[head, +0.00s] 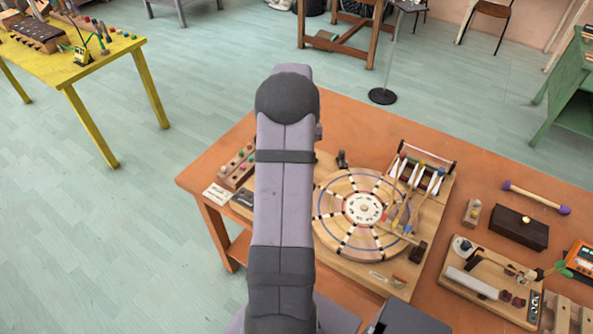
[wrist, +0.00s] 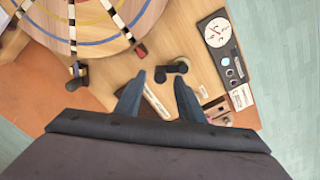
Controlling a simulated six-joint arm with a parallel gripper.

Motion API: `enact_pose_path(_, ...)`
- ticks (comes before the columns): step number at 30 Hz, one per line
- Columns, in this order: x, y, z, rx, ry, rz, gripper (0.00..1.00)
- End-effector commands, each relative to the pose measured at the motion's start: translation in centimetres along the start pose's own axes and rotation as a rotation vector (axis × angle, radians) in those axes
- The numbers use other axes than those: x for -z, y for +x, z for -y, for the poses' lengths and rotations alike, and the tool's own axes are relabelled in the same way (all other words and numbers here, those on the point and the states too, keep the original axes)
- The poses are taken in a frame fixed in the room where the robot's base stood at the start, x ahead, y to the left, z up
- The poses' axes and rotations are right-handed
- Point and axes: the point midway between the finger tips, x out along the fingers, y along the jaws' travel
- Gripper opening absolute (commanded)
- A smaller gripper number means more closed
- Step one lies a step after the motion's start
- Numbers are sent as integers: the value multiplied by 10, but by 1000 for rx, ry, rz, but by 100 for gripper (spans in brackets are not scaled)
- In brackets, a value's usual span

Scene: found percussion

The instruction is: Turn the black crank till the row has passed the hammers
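The black crank (wrist: 172,70) stands on the wooden board beside the round disc in the wrist view. My gripper (wrist: 159,77) is open, its two blue-grey fingers apart, with the crank's left end at or just beyond the fingertips; I cannot tell if they touch. In the head view my arm hides the gripper and crank. The pale wooden disc (head: 335,215) has dark-and-light radial strips and a white centre; its edge shows in the wrist view (wrist: 95,25). Thin hammers (head: 402,214) reach over its right side; small coloured pieces lie near them.
A black post (head: 341,158) stands behind the disc. A rack with coloured pegs (head: 237,168) and a white card (head: 217,194) are at left. A black dial panel (wrist: 220,45) is beside the crank.

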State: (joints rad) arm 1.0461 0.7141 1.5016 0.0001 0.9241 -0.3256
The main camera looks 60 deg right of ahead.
Motion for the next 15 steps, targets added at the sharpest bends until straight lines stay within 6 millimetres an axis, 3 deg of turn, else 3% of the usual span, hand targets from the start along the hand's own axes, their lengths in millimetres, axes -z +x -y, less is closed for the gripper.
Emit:
enact_pose_path(7,1,-31,0,-1,0,-3,36)
enact_pose_path(15,0,-42,0,0,0,-1,36)
